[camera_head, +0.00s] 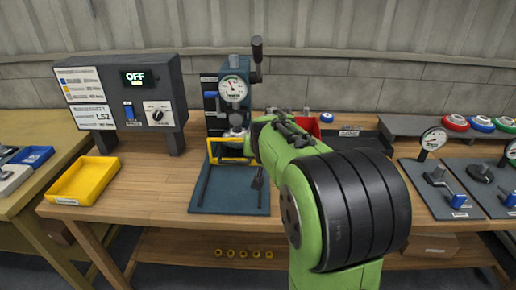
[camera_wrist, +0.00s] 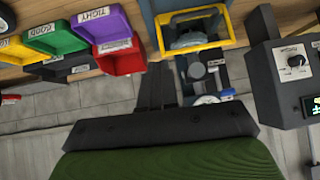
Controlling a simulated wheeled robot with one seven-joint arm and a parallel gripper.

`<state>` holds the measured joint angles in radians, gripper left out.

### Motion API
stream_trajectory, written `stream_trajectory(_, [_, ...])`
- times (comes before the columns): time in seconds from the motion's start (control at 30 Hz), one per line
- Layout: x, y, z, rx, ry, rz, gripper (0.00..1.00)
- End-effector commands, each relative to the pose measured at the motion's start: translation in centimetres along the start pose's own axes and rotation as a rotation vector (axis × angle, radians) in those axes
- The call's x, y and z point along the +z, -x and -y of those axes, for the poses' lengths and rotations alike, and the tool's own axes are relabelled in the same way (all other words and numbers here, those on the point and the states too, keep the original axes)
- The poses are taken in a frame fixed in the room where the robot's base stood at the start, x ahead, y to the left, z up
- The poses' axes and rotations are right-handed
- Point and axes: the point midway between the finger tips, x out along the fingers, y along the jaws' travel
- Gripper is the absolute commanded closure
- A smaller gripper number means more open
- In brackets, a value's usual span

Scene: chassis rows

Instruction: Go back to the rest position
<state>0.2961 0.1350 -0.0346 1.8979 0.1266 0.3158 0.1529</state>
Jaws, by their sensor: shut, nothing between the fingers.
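My green arm reaches from the lower right of the head view over the workbench. My gripper (camera_wrist: 156,70) shows in the wrist view as two dark fingers close together, with nothing seen between them. The stand (camera_head: 233,118) has a round dial gauge, a black lever and a yellow frame (camera_head: 229,158). The yellow frame also shows in the wrist view (camera_wrist: 240,38), right of the fingers. My arm hides part of the bench.
A control box (camera_head: 98,88) reading OFF and a yellow tray (camera_head: 84,181) stand left. Behind my arm are a red bin (camera_head: 309,125) and a black tray (camera_head: 362,136). Gauge fixtures (camera_head: 437,180) stand right. Bench between yellow tray and base plate is clear.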

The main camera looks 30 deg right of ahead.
Motion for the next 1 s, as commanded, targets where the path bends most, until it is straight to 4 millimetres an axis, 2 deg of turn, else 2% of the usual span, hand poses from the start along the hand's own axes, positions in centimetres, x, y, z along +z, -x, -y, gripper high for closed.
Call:
stream_trajectory(0.2, [0.0,0.1,0.0,-0.001,0.001,0.000,1.00])
stream_trajectory(0.27, [0.0,1.1,0.3,-0.009,0.009,0.007,1.00])
stream_trajectory(0.37, [0.8,6.4,1.9,-0.055,0.057,0.043,1.00])
stream_trajectory(0.43, [2.5,12.1,3.1,-0.107,0.123,0.089,1.00])
stream_trajectory(0.5, [5.2,17.8,3.8,-0.161,0.202,0.147,1.00])
stream_trajectory(0.6, [9.5,24.3,3.6,-0.227,0.318,0.220,1.00])
stream_trajectory(0.7, [13.2,28.1,2.8,-0.270,0.410,0.274,1.00])
stream_trajectory(0.83, [15.8,29.8,2.0,-0.294,0.468,0.309,1.00])
stream_trajectory(1.0, [16.4,29.6,1.9,-0.295,0.474,0.314,1.00])
